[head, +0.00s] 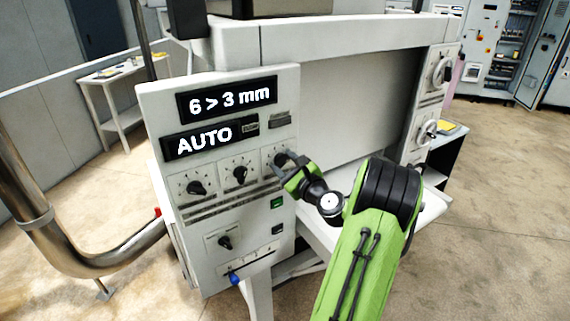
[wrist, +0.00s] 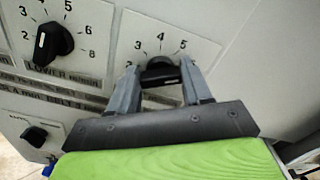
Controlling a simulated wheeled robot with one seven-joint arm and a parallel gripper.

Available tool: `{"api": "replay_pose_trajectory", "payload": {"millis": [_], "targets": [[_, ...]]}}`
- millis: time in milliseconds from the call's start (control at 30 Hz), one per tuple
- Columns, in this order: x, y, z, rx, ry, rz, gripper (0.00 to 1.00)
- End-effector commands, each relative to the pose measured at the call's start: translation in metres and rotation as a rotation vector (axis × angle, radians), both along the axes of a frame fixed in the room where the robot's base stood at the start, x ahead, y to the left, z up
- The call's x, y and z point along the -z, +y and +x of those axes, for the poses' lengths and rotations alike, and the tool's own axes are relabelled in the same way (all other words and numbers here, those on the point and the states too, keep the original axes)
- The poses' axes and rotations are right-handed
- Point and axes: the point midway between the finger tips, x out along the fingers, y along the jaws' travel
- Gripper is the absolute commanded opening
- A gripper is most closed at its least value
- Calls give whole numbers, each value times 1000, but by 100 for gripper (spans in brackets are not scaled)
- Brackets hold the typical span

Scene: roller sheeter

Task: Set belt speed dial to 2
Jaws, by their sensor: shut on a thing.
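My gripper (head: 287,171) is at the rightmost black dial (head: 281,158) in the upper row of three on the white control panel. In the wrist view its two grey fingers (wrist: 160,84) are closed on both sides of this dial (wrist: 160,69). The numbers 3, 4 and 5 show above the dial; the lower part of its scale is hidden by the fingers. I cannot read clearly where its pointer stands. A label with the word BELT is partly visible at the lower left of it, but I cannot tell which dial it names.
Two other dials, the middle one (head: 239,174) and the left one (head: 195,187), sit beside the held dial. A lower dial (head: 225,242) and a blue-tipped lever (head: 234,279) are below. Displays above read "6 > 3 mm" (head: 229,99) and "AUTO" (head: 205,139).

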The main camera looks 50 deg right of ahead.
Motion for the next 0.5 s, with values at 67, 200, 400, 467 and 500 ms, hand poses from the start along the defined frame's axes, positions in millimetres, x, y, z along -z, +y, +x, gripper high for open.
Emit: {"api": "replay_pose_trajectory", "payload": {"millis": [67,200,400,467,500], "targets": [[0,0,0,-1,0,0,18],[0,0,0,-1,2,-6,18],[1,1,0,-1,22,-56,18],[2,1,0,-2,33,-85,18],[2,1,0,-2,41,-107,18]]}}
